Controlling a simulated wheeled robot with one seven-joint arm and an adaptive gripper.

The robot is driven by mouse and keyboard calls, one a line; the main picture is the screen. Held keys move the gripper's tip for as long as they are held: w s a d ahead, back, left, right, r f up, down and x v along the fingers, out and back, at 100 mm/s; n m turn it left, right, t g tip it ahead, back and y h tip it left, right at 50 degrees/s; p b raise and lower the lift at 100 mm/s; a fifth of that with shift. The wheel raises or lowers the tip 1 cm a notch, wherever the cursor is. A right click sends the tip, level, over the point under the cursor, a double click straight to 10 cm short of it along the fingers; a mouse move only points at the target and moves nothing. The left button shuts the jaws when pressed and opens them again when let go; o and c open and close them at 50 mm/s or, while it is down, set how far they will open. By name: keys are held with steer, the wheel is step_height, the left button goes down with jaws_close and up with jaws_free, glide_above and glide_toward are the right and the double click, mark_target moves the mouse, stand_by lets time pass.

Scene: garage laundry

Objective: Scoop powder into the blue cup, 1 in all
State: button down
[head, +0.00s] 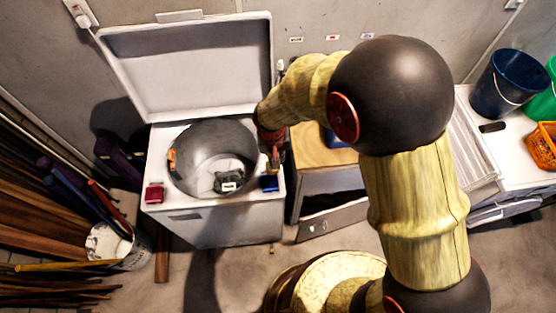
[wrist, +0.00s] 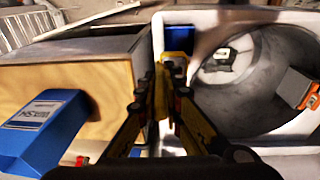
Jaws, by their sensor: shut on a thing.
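The blue cup (head: 270,184) stands on the front right corner of the open washer's top. It also shows at the top of the wrist view (wrist: 181,31), just beyond my fingertips. My gripper (head: 272,148) is at the washer's right edge, just behind the cup in the head view. In the wrist view my gripper (wrist: 165,85) is shut on a yellow thing (wrist: 176,65), seemingly the scoop. I cannot tell whether it holds powder. A blue box with white lettering (wrist: 40,130), likely the powder, is on the wooden cabinet.
The washer (head: 220,225) has its lid (head: 190,65) raised. A dark labelled item (head: 229,181) lies in its drum, and an orange item (head: 172,160) is at the drum's left. A red cup (head: 154,193) stands front left. The wooden cabinet (head: 322,150) is close on the right.

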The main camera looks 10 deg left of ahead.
mark_target(271, 172)
steer(key=shift+s+a+f+t+h+b, duration=0.3)
steer(key=shift+t+b, duration=0.4)
steer(key=shift+b, duration=2.05)
steer(key=shift+s+a+f+t+h+b, duration=0.1)
steer(key=shift+s+f+t+h+b, duration=0.45)
steer(key=shift+b, duration=2.2)
steer(key=shift+s+a+f+t+h+b, duration=0.25)
steer(key=shift+t+b, duration=0.6)
steer(key=shift+b, duration=1.9)
steer(key=t+b, duration=0.1)
steer(key=b, duration=0.2)
steer(key=s+t+b, duration=0.1)
steer(key=b, duration=0.2)
steer(key=shift+s+a+f+h, duration=0.2)
steer(key=shift+f+h, duration=0.15)
steer(key=shift+h, duration=0.05)
steer(key=s+t+b, duration=0.1)
steer(key=b, duration=0.2)
steer(key=s+a+f+t+h+b, duration=0.1)
steer(key=t+b, duration=0.1)
steer(key=b, duration=0.1)
steer(key=shift+f+t+h, duration=0.25)
steer(key=shift+t+h, duration=0.05)
steer(key=shift+f+b, duration=0.1)
steer(key=shift+b, duration=0.65)
steer(key=shift+f+t+b, duration=0.1)
steer(key=shift+t+b, duration=0.25)
steer(key=shift+t, duration=0.05)
